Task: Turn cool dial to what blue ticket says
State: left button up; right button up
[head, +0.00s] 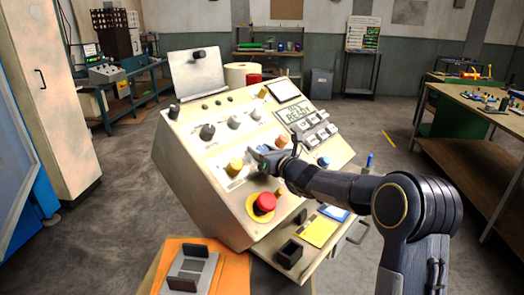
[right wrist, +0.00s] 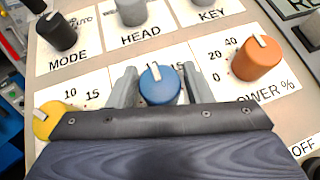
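The blue dial (right wrist: 160,87) sits in the middle of the right wrist view, its white pointer mark up and slightly left. My right gripper (right wrist: 160,85) has one finger on each side of it, very close; I cannot tell whether they touch it. The gripper body hides the dial's name and part of its scale. In the head view my right gripper (head: 262,155) reaches over the sloped console (head: 195,165). A blue ticket (head: 333,212) lies at the console's lower front, its writing too small to read. My left gripper is not in view.
A yellow dial (right wrist: 46,121) and an orange power dial (right wrist: 258,58) flank the blue one. Mode (right wrist: 57,32) and head (right wrist: 132,10) knobs are above. A red stop button (head: 265,202) and a yellow ticket (head: 318,231) are near my right forearm.

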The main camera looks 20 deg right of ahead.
jog(key=c, duration=0.7)
jog(key=shift+r+n+g+y+p, duration=0.1)
jog(key=shift+n+g+y+p, duration=0.4)
jog(key=shift+n+y+p, duration=0.45)
jog(key=shift+r+n+g+y+p, duration=0.1)
jog(key=shift+n+g+y+p, duration=0.5)
jog(key=shift+n+y, duration=0.65)
jog(key=n+g+y+p, duration=0.1)
jog(key=n+g+p, duration=0.1)
jog(key=n, duration=0.1)
jog(key=n+g+y+p, duration=0.1)
jog(key=n+g+y, duration=0.1)
jog(key=n, duration=0.2)
jog(key=shift+p, duration=0.35)
jog(key=shift+f+n+g+y, duration=0.15)
jog(key=shift+n+g+y, duration=0.15)
jog(key=shift+g+y, duration=0.2)
jog(key=shift+n, duration=0.3)
jog(key=o, duration=1)
